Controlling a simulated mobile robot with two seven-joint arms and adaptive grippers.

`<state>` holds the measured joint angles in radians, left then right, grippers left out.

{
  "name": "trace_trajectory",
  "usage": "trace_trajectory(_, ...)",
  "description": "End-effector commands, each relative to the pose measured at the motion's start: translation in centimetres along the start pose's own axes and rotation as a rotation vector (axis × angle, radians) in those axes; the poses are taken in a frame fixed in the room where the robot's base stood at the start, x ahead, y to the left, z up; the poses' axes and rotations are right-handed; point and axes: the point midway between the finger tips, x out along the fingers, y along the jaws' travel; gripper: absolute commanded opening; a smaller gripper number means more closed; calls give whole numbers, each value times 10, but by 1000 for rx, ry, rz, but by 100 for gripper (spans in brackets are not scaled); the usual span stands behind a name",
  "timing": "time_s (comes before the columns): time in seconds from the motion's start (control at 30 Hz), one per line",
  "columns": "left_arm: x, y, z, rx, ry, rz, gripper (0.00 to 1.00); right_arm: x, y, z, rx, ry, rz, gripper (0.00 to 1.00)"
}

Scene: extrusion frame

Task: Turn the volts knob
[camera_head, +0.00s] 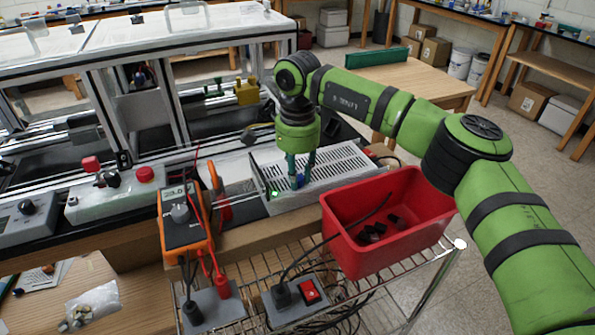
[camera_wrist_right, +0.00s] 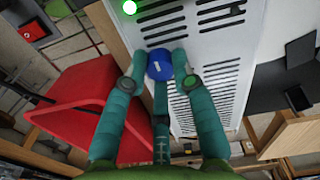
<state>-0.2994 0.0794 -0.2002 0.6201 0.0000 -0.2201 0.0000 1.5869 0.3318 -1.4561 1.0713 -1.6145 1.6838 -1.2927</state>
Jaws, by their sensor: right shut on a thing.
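A white vented power supply (camera_head: 342,167) sits on the bench in the head view; its slotted casing also fills the middle of the right wrist view (camera_wrist_right: 205,85). A round blue knob (camera_wrist_right: 160,65) with a small pale mark is on it, near a lit green lamp (camera_wrist_right: 129,7). The knob shows only partly in the head view (camera_head: 298,181). My right gripper (camera_head: 299,174) reaches down from above, its teal fingers closed around the knob, one on either side and a third below. Lettering beside the knob cannot be read. My left gripper is not in view.
A red bin (camera_head: 388,232) with dark parts stands close in front of the supply. An orange multimeter (camera_head: 184,222) with cables stands to the left. A metal extrusion frame (camera_head: 180,100) rises behind. A wire shelf (camera_head: 420,285) with a red switch (camera_head: 309,291) lies below.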

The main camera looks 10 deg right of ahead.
Motion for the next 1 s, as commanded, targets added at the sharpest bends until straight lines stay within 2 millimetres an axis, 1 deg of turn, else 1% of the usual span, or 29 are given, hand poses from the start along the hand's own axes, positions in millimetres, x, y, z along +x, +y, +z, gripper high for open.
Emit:
trace_trajectory(0.3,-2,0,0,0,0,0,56,1,0,-1,-299,1,4,0)
trace_trajectory(0.6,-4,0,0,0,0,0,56,1,0,-1,-562,1,3,0)
trace_trajectory(0.8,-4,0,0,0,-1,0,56,0,0,-1,-696,1,2,0)
trace_trajectory(1.0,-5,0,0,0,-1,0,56,0,0,-1,-782,1,1,0)
